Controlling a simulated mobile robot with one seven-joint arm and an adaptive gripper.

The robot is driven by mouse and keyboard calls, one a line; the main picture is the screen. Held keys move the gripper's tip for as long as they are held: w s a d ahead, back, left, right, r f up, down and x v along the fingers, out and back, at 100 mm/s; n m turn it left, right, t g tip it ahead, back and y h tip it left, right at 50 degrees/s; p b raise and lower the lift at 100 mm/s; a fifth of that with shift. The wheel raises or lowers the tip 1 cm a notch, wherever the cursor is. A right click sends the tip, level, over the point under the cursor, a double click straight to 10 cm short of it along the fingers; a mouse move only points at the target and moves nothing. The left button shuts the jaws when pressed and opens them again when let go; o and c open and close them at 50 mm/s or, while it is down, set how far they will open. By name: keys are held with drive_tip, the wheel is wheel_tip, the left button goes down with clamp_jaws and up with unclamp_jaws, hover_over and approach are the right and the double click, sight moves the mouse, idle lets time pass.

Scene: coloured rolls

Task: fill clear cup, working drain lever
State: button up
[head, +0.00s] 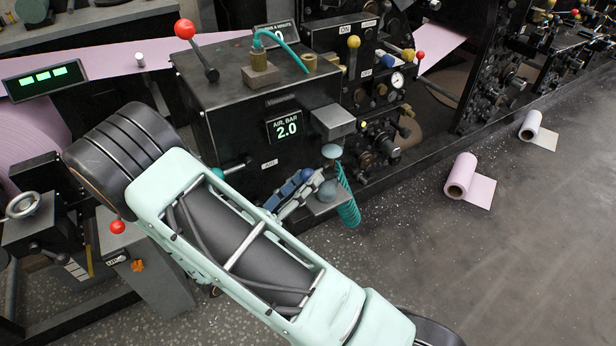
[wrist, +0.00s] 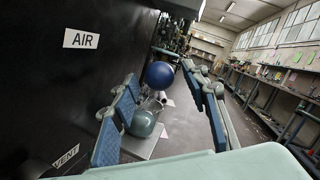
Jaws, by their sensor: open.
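My gripper (head: 297,194) is open in front of the black press cabinet. In the wrist view its blue-padded fingers (wrist: 163,82) stand on either side of a dark blue ball (wrist: 160,75), with no clear contact. A grey-teal dome (wrist: 143,124) sits lower between the fingers, above a grey shelf; the dome (head: 327,190) also shows in the head view. A small glassy shape (wrist: 153,101) lies between ball and dome; I cannot tell whether it is the clear cup. No label marks a drain lever legibly.
The cabinet (head: 230,90) carries an air display (head: 287,127) reading 2.0 and a red-knobbed lever (head: 185,30). A coiled teal hose (head: 348,200) hangs right of the shelf. A pink roll (head: 462,172) and a white roll (head: 530,124) lie on the floor, otherwise clear at right.

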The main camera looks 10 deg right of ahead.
drive_tip(key=v, duration=1)
drive_tip(key=shift+s, duration=0.2)
drive_tip(key=shift+a, duration=0.1)
idle(0.9)
